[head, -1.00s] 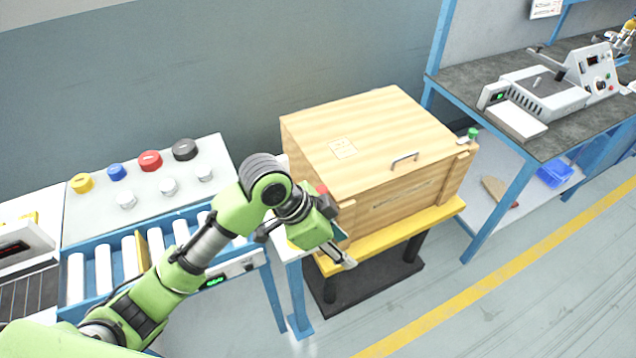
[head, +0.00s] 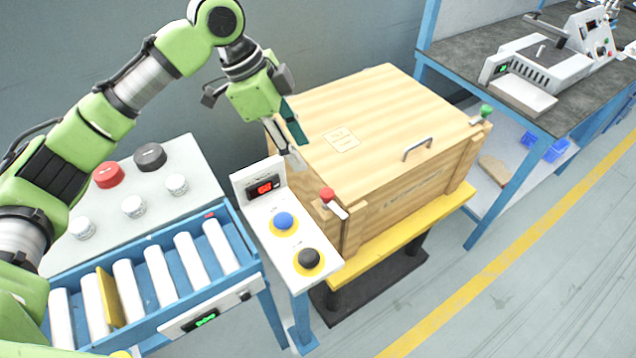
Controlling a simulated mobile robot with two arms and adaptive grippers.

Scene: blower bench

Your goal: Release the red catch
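The red catch (head: 327,194), a red knob on a short pale lever, sits at the near left front corner of the wooden crate (head: 400,198), at the lid's edge. The lid (head: 385,110) lies flat on the crate. A green-knobbed catch (head: 486,111) is at the crate's right front corner. My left gripper (head: 297,160) is above the lid's left edge, up and to the left of the red catch and apart from it. Its fingers point down and look empty; their gap is hard to see. My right gripper is not in view.
A panel with a red display (head: 265,188), a blue button (head: 284,222) and a black button (head: 309,259) stands left of the crate. A roller conveyor (head: 160,275) is further left. A metal handle (head: 417,149) rises from the lid. The floor in front is clear.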

